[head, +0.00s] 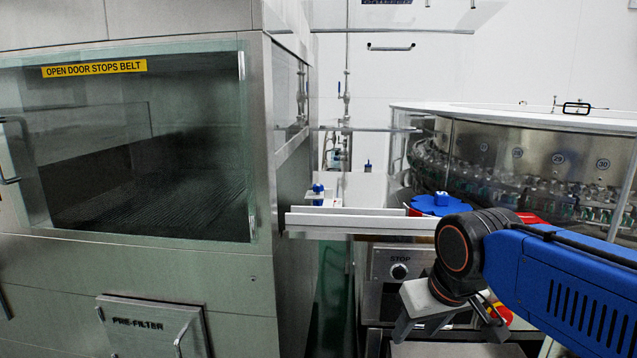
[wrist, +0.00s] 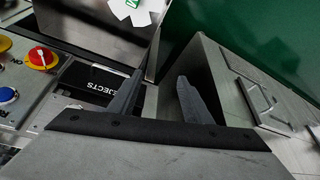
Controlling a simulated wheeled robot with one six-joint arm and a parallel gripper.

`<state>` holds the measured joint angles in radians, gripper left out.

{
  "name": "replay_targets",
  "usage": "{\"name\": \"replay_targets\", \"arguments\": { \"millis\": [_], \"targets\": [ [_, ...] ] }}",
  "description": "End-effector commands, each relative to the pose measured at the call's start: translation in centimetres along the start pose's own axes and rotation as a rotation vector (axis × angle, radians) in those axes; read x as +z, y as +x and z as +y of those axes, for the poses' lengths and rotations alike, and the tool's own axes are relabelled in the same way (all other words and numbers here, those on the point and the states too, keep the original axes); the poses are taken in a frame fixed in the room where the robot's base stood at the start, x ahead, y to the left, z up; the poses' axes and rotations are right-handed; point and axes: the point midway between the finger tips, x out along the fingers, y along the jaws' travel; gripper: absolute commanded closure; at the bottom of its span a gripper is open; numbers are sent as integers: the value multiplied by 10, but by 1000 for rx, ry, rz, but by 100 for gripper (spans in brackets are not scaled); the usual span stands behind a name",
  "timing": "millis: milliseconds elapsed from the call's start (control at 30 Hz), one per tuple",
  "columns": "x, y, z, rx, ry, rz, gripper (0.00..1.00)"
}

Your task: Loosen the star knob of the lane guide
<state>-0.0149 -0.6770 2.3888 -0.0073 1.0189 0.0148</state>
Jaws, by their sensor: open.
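The lane guide (head: 350,222) shows in the head view as pale straight rails running between the steel cabinet and the round machine. A small blue knob (head: 318,188) stands on a pale bracket just behind the rails at their left; at this size I cannot tell whether it is star-shaped. A larger blue part (head: 440,204) stands by the right end of the rails, partly hidden by my arm. My gripper (head: 417,333) is low in front of the STOP panel, pointing down, apart from the rails. In the wrist view its fingers (wrist: 160,77) are apart with nothing between them.
A steel cabinet (head: 215,270) with a window fills the left. The round washer (head: 530,165) with bottles stands at the right. In the wrist view, a panel with a red switch (wrist: 40,57) and a blue button (wrist: 8,95) is at left, beside a REJECTS label (wrist: 88,80).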

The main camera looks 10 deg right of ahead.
Motion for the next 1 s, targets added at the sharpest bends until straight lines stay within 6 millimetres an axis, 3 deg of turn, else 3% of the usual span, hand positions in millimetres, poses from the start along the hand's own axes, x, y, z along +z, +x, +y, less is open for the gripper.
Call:
{"name": "replay_targets", "arguments": {
  "millis": [267,600,1000],
  "targets": [
    [-79,-34,-4,0,2,-2,55],
    [-219,-81,-15,3,6,-7,55],
    [-371,-105,-35,7,16,-13,55]
  ]
}}
